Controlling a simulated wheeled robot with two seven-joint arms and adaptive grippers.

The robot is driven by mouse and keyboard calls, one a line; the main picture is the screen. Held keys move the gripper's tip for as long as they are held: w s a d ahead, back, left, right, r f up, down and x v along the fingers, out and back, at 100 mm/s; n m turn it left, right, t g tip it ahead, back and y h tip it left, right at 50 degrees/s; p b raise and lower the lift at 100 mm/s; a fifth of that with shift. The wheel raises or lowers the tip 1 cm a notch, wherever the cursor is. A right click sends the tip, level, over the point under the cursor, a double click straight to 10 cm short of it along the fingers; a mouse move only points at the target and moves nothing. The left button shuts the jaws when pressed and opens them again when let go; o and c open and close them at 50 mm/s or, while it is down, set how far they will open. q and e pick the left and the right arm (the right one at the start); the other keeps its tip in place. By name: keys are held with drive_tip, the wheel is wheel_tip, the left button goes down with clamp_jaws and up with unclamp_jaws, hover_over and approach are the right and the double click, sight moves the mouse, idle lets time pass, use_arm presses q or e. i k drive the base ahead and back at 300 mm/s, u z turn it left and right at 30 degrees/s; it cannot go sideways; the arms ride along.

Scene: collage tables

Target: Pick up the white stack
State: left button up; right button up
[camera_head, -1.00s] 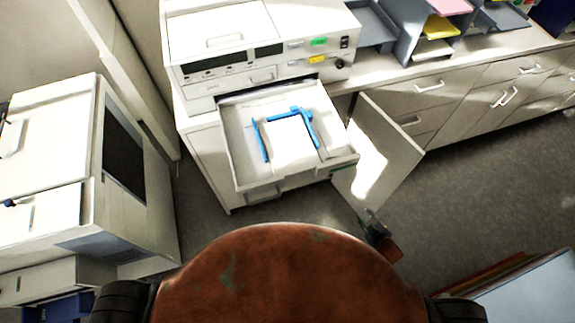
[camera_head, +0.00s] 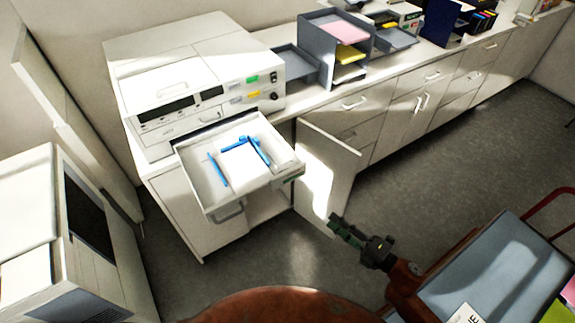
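The white stack (camera_head: 240,168) looks like paper lying flat between blue guides (camera_head: 218,170) in the pulled-out tray (camera_head: 277,183) of a white machine (camera_head: 195,75). Its edges are hard to tell from the pale tray. My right gripper (camera_head: 339,224) is at the lower middle right, dark and green, in front of the open cabinet door. It is well apart from the stack, nearer to me. Its fingers are too small and dark to tell open from shut. My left gripper is not in view.
An open cabinet door (camera_head: 327,170) stands below and right of the tray. A grey shelf (camera_head: 312,50) holds pink and yellow sheets. A white unit (camera_head: 50,230) stands at left. A grey-blue topped surface (camera_head: 490,270) is at lower right. The floor between is clear.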

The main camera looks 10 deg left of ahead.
sight(243, 171)
drive_tip(key=z, duration=2.6)
drive_tip(key=k, duration=1.25)
drive_tip(key=u, duration=2.15)
drive_tip(key=i, duration=0.5)
drive_tip(key=u, duration=0.1)
